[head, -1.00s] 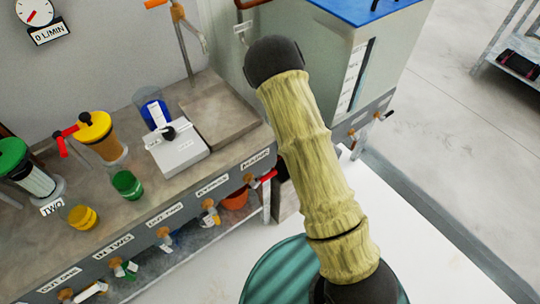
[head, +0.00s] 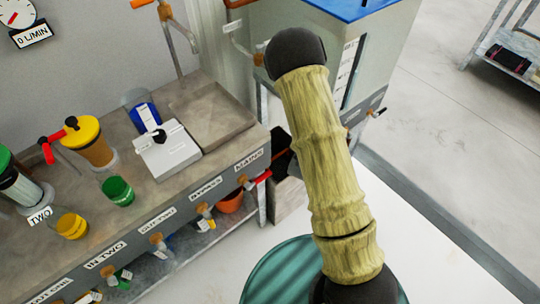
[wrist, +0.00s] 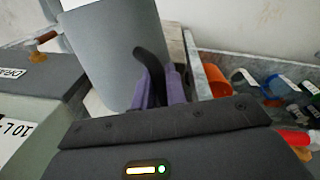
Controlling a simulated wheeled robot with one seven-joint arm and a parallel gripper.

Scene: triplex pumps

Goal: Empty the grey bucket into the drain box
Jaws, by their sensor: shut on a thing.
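My gripper (wrist: 165,82) has purple fingers shut on the bucket's dark handle. The bucket's inside does not show, so I cannot tell what it holds. In the head view, my arm hides the gripper and bucket. A brownish box (head: 288,198) stands on the floor by the bench's right end, partly behind my arm; it may be the drain box.
A blue-topped tank (head: 385,65) stands behind my arm.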

